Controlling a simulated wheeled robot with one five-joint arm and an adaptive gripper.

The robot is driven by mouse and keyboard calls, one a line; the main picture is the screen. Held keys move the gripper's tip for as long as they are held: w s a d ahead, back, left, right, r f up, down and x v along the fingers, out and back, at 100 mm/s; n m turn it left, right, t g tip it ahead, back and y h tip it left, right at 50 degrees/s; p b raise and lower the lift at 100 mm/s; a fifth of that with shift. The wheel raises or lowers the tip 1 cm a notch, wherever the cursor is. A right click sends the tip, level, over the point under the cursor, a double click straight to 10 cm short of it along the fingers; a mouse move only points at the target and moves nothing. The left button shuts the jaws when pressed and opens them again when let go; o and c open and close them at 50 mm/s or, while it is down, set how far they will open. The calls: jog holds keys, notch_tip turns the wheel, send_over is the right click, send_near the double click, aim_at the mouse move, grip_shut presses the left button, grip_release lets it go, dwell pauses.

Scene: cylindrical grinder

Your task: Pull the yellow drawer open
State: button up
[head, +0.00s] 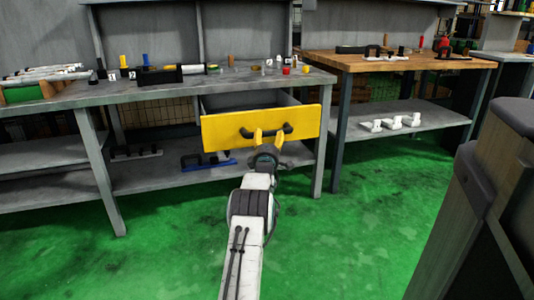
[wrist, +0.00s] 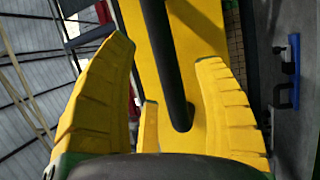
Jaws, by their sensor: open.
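The yellow drawer (head: 300,121) stands out from the grey workbench, and its open top shows behind the front panel. Its dark bar handle (head: 284,127) is on the front. My gripper (head: 268,137) is at the handle, with its yellow fingers open. In the wrist view the yellow front (wrist: 207,38) fills the middle, and the dark handle (wrist: 165,55) runs between the spread fingers of my gripper (wrist: 165,75). I cannot tell whether a finger touches the handle. The drawer's inside is mostly hidden by its front.
The grey workbench (head: 140,91) carries small tools and parts. Its lower shelf (head: 130,178) holds blue and dark items. A wooden-topped bench (head: 330,62) stands to the right. A large dark-edged object (head: 490,190) is at the near right. Green floor (head: 360,220) is clear between.

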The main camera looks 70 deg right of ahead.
jog(key=v, duration=0.8)
dwell(0.4)
jog(key=shift+a, duration=0.1)
dwell(0.5)
